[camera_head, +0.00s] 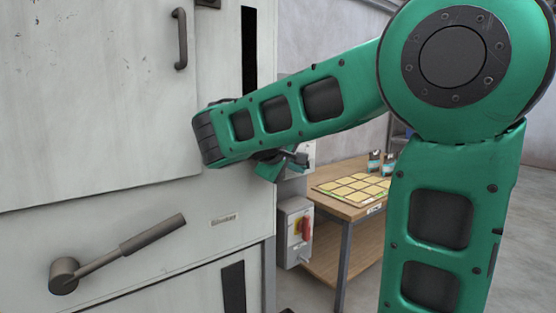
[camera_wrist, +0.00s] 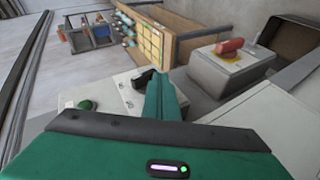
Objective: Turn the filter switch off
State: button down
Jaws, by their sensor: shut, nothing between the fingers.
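My gripper (camera_head: 290,161) is shut and empty, beside the cabinet's right edge in the head view, partly hidden by my arm. In the wrist view its green fingers (camera_wrist: 166,96) lie over a pale control panel (camera_wrist: 112,92) with a green button (camera_wrist: 87,104). A dark piece at the finger ends covers part of that panel; I cannot tell whether it is a switch or a fingertip, or whether they touch. A red rotary switch (camera_head: 306,228) sits on a grey box below my gripper; it also shows in the wrist view (camera_wrist: 230,46). No readable label marks the filter switch.
The large grey cabinet (camera_head: 90,120) fills the left, with a door handle (camera_head: 180,38) and a projecting lever (camera_head: 125,250). A wooden table (camera_head: 330,205) with a tray of yellow squares (camera_head: 352,188) stands behind. Floor at the right is clear.

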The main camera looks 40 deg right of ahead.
jog(key=shift+f, duration=0.45)
jog(key=shift+f, duration=0.1)
dwell(1.4)
